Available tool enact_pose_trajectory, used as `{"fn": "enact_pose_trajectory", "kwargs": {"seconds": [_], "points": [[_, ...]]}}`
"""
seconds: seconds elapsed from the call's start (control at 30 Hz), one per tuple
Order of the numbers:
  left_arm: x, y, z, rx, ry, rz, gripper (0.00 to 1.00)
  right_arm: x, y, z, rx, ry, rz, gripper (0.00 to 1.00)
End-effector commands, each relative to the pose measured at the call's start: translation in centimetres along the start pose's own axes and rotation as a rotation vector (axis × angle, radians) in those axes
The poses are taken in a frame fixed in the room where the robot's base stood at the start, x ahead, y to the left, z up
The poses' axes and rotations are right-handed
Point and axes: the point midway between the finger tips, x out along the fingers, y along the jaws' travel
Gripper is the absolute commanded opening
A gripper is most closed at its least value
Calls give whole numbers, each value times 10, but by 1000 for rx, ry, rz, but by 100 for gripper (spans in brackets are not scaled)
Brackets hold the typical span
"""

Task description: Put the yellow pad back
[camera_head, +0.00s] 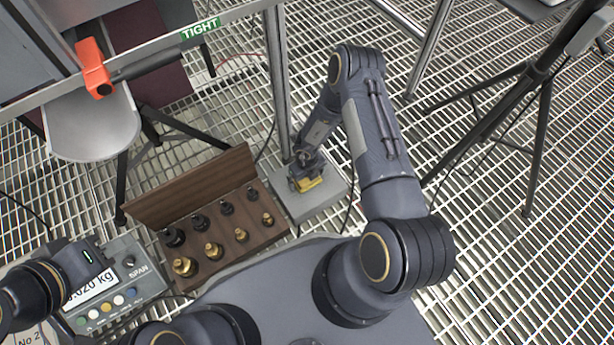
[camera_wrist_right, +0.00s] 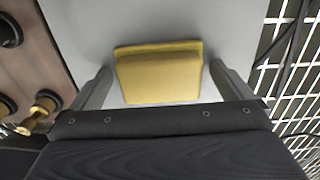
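The yellow pad (camera_wrist_right: 160,78) lies on a flat grey block (camera_head: 325,205), which shows behind it in the right wrist view (camera_wrist_right: 85,22). In the head view only part of the pad (camera_head: 309,184) shows under my right gripper (camera_head: 304,176). In the wrist view my right gripper (camera_wrist_right: 160,72) is open, one finger on either side of the pad, with a narrow gap on each side. My left gripper (camera_head: 88,262) is a dark shape at the lower left over the weighing scale; its fingers cannot be made out.
A wooden box (camera_head: 195,185) with brass and dark weights stands left of the block, close to it. The scale (camera_head: 132,264) is at lower left. A steel post (camera_head: 279,90) rises just behind the block. A black tripod (camera_head: 500,100) stands at right on the grating.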

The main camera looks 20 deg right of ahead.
Motion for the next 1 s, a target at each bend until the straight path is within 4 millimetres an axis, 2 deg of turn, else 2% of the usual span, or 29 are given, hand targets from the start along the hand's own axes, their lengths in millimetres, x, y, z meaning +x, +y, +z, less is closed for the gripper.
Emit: {"fn": "enact_pose_trajectory", "kwargs": {"seconds": [0.2,0.33,0.7,0.83,1.0], "points": [[-1,0,0,0,0,0,35,-1,0,0,0,0,0,100],[-6,3,-3,0,0,0,35,-12,0,0,1,-1,0,100],[-35,16,-18,0,0,0,35,-89,0,1,2,-2,0,100],[-42,19,-21,0,0,0,35,-109,0,0,1,-1,1,100],[-45,21,-23,0,0,0,35,-122,0,0,0,0,0,100]]}}
